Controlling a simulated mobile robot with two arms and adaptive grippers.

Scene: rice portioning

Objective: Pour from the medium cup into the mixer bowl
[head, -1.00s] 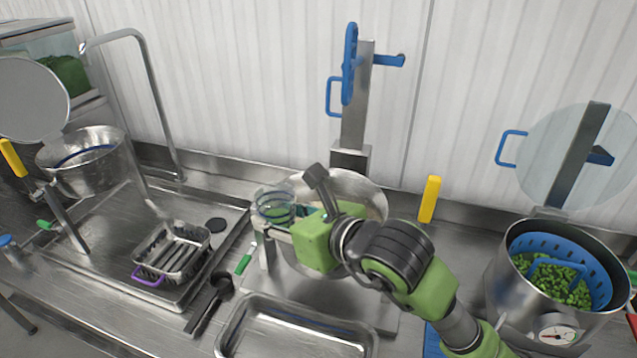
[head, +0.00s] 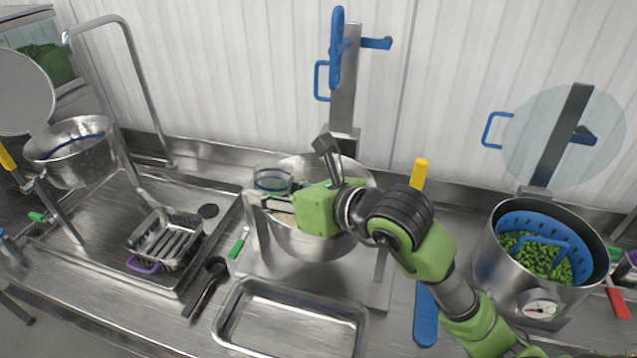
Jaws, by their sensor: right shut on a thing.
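The mixer bowl (head: 306,247) is a round steel bowl on a stand at the centre, partly hidden behind my right gripper and forearm. Some pale contents show inside it. My right gripper (head: 281,198) is shut on a clear cup with a dark blue band, the medium cup (head: 272,180). The cup is at the bowl's upper left side and looks roughly upright. Its contents cannot be made out, and no stream shows. My left gripper is out of view.
An empty steel tray (head: 292,345) lies in front of the bowl. A purple-handled basket (head: 166,240), black ladle (head: 208,285) and green-handled tool (head: 238,243) are to the left. A pot (head: 525,284) with green vegetables stands right. The mixer's upright post (head: 344,100) rises behind.

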